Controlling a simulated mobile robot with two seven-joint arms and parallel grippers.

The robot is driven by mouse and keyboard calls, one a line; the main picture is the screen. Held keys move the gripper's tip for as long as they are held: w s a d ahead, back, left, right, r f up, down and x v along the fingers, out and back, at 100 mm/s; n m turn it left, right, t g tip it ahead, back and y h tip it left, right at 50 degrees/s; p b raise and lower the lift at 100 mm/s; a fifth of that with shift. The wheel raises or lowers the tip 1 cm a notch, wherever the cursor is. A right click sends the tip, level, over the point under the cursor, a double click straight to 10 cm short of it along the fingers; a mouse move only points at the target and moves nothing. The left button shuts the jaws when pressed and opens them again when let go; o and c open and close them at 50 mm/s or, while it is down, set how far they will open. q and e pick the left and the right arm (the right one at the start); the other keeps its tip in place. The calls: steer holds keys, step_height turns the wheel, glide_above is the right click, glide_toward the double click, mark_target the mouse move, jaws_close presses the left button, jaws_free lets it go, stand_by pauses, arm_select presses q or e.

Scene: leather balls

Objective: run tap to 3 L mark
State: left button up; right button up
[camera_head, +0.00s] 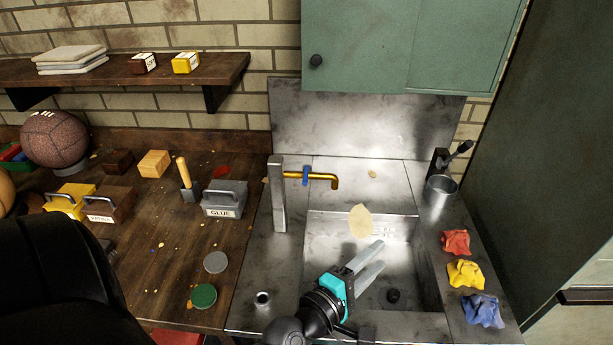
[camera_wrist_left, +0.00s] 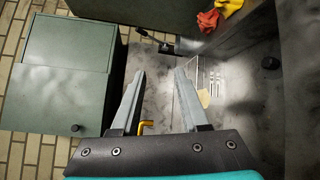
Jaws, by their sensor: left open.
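The tap is a brass spout (camera_head: 325,180) with a blue handle (camera_head: 305,176), on an upright metal post (camera_head: 279,205). Its yellow end also shows beside a finger in the left wrist view (camera_wrist_left: 147,126). The metal sink basin (camera_head: 330,250) is in front, with a dark drain (camera_head: 393,296); no water stream shows. Small pale marks (camera_head: 383,231) are on the basin's back wall, too small to read; they also show in the wrist view (camera_wrist_left: 212,83). My left gripper (camera_head: 380,255) is open and empty over the basin, apart from the tap. My right gripper is not in view.
A pale oval scrap (camera_head: 360,221) is at the basin's back edge. A metal cup (camera_head: 439,191) and red (camera_head: 456,242), yellow (camera_head: 466,272) and blue (camera_head: 483,310) crumpled cloths are right of it. Left are a glue box (camera_head: 225,199) and a ball (camera_head: 55,138). Cabinets (camera_head: 410,45) hang above.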

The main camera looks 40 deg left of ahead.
arm_select(q)
steer(key=a+r+n+t+y, duration=0.1)
steer(key=a+r+n+y, duration=0.3)
steer(key=a+n+y, duration=0.45)
steer(key=n+g+y+p, duration=0.1)
steer(key=n+g+y, duration=0.25)
steer(key=n, duration=0.85)
glide_toward(306, 172)
steer(key=shift+t, duration=0.35)
steer(key=x, duration=0.8)
steer(key=f+p+x, duration=0.1)
steer(key=x, duration=0.2)
steer(key=shift+w+a, duration=0.25)
steer(key=shift+a, duration=0.05)
jaws_close()
